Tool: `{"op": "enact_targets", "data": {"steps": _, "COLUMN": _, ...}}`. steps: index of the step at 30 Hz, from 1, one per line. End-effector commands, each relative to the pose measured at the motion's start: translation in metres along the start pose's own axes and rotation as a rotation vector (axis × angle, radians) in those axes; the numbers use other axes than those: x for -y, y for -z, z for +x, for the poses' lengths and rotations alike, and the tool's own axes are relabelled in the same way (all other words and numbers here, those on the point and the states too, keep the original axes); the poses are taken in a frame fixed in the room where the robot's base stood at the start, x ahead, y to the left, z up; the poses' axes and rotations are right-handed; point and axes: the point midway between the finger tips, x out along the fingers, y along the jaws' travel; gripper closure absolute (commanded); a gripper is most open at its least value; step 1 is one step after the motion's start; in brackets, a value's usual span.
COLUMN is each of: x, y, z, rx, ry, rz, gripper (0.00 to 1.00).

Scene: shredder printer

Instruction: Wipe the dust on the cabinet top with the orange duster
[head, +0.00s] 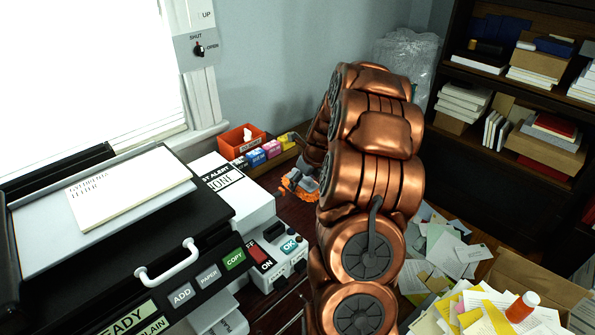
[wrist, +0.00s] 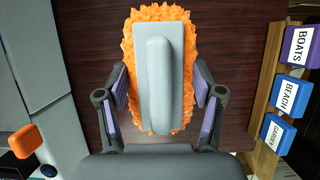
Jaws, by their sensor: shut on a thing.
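The orange duster (wrist: 178,60) has a grey back plate with a raised grey handle and a shaggy orange fringe. My gripper (wrist: 160,90) is shut on it, with a finger on each side of the duster in the wrist view. In the head view, the duster (head: 287,187) shows as a small orange patch over the dark wooden cabinet top, left of my copper arm. The cabinet top (wrist: 232,60) is bare dark wood around the duster in the wrist view. I cannot make out dust on it. The duster's underside is hidden, so I cannot tell whether it touches the wood.
A wooden rack (wrist: 262,90) with labelled blue and purple blocks runs along the right in the wrist view. An orange bin (head: 240,141) stands at the back. A printer (head: 215,262) and white boxes crowd the left. Papers (head: 447,250) lie right of my arm.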

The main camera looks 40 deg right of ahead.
Motion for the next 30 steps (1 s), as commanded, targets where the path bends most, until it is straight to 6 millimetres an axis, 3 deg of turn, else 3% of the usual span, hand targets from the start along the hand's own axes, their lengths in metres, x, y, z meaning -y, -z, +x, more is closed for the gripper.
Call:
{"op": "enact_targets", "data": {"steps": 9, "x": -0.004, "y": -0.015, "z": -0.025, "rx": 0.002, "ry": -0.001, "rz": -0.009, "gripper": 0.71}}
{"op": "enact_targets", "data": {"steps": 30, "x": -0.005, "y": -0.015, "z": -0.025, "rx": 0.002, "ry": -0.003, "rz": -0.010, "gripper": 0.71}}
